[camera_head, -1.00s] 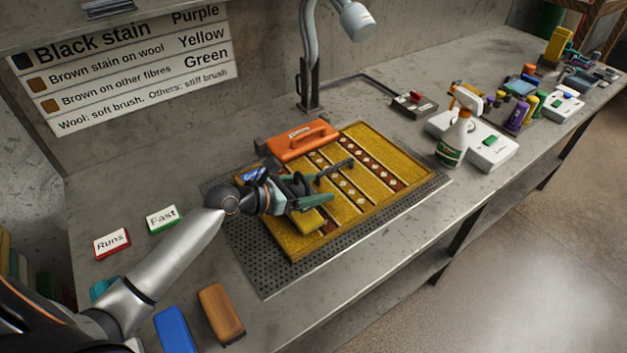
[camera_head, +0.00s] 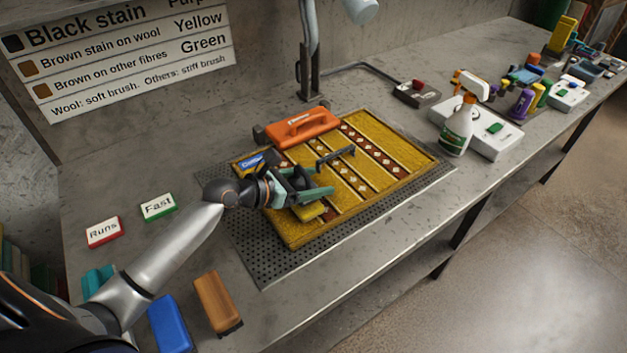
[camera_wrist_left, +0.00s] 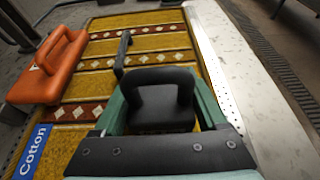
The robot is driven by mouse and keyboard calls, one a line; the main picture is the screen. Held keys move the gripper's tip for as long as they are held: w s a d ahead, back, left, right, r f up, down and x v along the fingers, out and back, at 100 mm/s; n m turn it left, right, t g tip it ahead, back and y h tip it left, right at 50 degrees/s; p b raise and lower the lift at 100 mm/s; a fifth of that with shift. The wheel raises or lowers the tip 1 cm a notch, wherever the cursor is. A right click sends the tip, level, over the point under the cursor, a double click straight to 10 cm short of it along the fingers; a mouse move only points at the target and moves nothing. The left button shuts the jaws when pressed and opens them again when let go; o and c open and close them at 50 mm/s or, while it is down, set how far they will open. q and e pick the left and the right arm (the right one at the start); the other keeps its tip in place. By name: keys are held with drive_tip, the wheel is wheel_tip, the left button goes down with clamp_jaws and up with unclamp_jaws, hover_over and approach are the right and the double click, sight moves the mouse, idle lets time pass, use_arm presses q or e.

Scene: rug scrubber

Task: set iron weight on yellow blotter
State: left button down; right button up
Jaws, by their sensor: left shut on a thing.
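My left gripper (camera_head: 318,187) is over the near left part of the yellow patterned rug. Its green fingers are shut on a black piece with a looped handle, which I take to be the iron weight (camera_wrist_left: 165,113); it shows between the fingers in the left wrist view. In the head view the fingers mostly hide it. The yellow blotter (camera_head: 308,212) lies on the rug just below the gripper, partly covered by it. I cannot tell whether the weight touches the blotter. My right gripper is not in view.
The rug (camera_head: 395,160) lies on a perforated mat. A spray bottle (camera_head: 458,130) stands right. Brushes (camera_head: 217,302) lie at the front left.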

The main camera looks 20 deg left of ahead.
use_arm(q)
drive_tip(key=shift+f, duration=0.4)
idle(0.6)
drive_tip(key=shift+c, duration=1.6)
unclamp_jaws()
drive_tip(key=o, duration=0.3)
drive_tip(key=shift+s+f, duration=0.1)
drive_tip(key=shift+f, duration=0.2)
drive_tip(key=v, duration=1.2)
drive_tip(key=shift+s+a+r, duration=0.1)
drive_tip(key=shift+a+r, duration=0.05)
drive_tip(key=shift+r, duration=0.1)
